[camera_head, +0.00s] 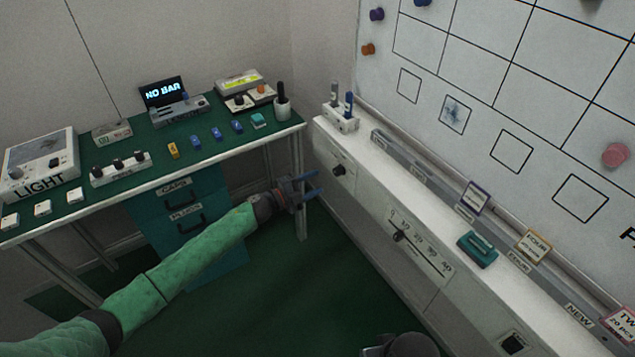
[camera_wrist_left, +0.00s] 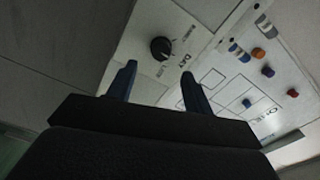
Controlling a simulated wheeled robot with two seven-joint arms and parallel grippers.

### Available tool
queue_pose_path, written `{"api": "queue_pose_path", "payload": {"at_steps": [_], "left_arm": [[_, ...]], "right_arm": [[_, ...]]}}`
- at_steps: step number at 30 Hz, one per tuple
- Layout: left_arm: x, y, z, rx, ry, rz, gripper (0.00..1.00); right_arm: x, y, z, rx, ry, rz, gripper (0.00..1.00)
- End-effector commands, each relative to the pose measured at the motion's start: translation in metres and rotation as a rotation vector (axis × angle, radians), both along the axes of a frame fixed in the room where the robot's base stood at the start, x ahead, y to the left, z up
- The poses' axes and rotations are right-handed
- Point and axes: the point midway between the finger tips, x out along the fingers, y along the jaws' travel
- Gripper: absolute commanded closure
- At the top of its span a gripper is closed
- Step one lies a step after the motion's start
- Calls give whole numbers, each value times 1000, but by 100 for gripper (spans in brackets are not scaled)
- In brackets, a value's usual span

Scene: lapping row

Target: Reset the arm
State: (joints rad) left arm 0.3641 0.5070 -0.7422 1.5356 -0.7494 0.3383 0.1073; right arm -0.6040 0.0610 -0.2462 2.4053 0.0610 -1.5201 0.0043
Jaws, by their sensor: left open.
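My left arm, in a green sleeve, reaches in from the lower left of the head view. Its gripper (camera_head: 308,187) is open and empty, in the air between the green-topped bench and the white cabinet. In the left wrist view the two blue fingers (camera_wrist_left: 158,82) are spread apart with nothing between them. Beyond them is the cabinet's front with a black knob (camera_wrist_left: 161,48). A dark rounded part at the bottom edge of the head view may be my right arm; no right gripper fingers show.
The green bench (camera_head: 215,148) holds a LIGHT box (camera_head: 40,165), a NO BAR display (camera_head: 162,92), several small blocks and a cup (camera_head: 282,108). The white cabinet (camera_head: 375,160) carries a teal block (camera_head: 477,250) and cards below a whiteboard (camera_head: 480,75). Open floor lies between.

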Motion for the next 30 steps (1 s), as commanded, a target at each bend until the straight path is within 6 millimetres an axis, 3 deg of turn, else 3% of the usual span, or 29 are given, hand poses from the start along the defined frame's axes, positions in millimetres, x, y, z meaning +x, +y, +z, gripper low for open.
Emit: {"api": "queue_pose_path", "payload": {"at_steps": [17,23,30], "left_arm": [[8,6,-2,15,-2,51,49],[40,39,-8,35,50,306,49],[59,75,27,-12,153,636,49]], "right_arm": [[-1,-1,0,2,4,-5,64],[-2,-1,0,0,13,-5,64],[-6,-2,0,-9,31,-2,64]]}}
